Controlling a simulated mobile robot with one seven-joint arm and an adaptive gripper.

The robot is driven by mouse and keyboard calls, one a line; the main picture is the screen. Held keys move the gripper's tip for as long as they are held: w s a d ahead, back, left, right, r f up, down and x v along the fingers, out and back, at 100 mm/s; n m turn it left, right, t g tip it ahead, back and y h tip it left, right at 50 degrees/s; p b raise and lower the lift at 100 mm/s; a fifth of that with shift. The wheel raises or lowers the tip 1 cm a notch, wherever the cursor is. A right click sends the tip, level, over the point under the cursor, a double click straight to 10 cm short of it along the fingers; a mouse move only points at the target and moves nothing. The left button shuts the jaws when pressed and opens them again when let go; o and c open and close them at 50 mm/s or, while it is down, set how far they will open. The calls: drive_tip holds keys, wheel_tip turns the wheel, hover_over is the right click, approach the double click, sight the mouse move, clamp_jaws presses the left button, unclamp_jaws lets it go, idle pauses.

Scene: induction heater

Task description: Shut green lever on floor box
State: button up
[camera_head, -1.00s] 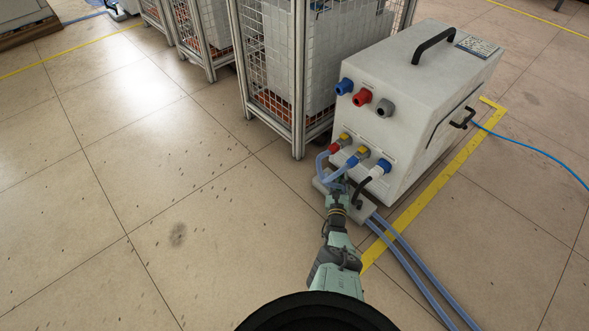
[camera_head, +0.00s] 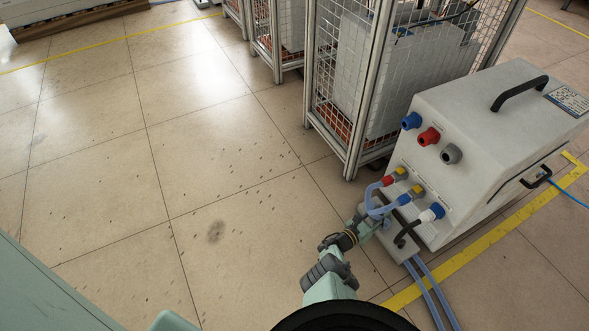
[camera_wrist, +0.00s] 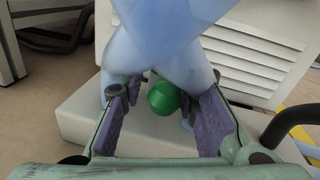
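The green lever shows as a round green knob (camera_wrist: 164,98) in the wrist view, with its lower part hidden. My gripper (camera_wrist: 171,90) is open, its purple-padded fingers on either side of the knob with gaps visible. Pale blue hoses (camera_wrist: 150,45) cross just beyond and above the knob, close to the fingertips. The white floor box (camera_wrist: 75,118) lies low behind the fingers. In the head view my gripper (camera_head: 374,218) reaches the floor box (camera_head: 407,246) at the front of the large white unit; the green knob cannot be made out there.
The large white unit (camera_head: 470,160) has coloured connectors and a black handle (camera_head: 519,94). A wire-mesh cage (camera_head: 345,110) stands behind it. A black loop handle (camera_wrist: 292,118) is right of my gripper. Two hoses (camera_head: 430,292) run along the floor. Floor at left is clear.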

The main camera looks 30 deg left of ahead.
drive_tip(key=p+v, duration=0.1)
drive_tip(key=v, duration=0.3)
drive_tip(key=p+v, duration=0.2)
drive_tip(key=v, duration=0.3)
drive_tip(key=shift+s+r, duration=0.25)
drive_tip(key=w+a+m+y, duration=0.1)
drive_tip(key=a, duration=0.3)
drive_tip(key=w+a+m+g+y, duration=0.1)
drive_tip(key=a+m, duration=0.1)
drive_tip(key=a, duration=0.3)
drive_tip(key=w+a+m+g+y, duration=0.1)
drive_tip(key=a, duration=0.4)
drive_tip(key=shift+a+r+m, duration=0.15)
drive_tip(key=shift+a+m, duration=0.05)
drive_tip(key=shift+m, duration=0.1)
drive_tip(key=a+r+m+y, duration=0.1)
drive_tip(key=a+r+y, duration=0.1)
drive_tip(key=a, duration=0.5)
drive_tip(key=w+a+r+m+y, duration=0.1)
drive_tip(key=a+r+m+y, duration=0.1)
drive_tip(key=a, duration=0.6)
drive_tip(key=shift+r+g, duration=0.4)
drive_tip(key=shift+r, duration=0.5)
drive_tip(key=shift+a+r, duration=0.1)
drive_tip(key=shift+a, duration=0.1)
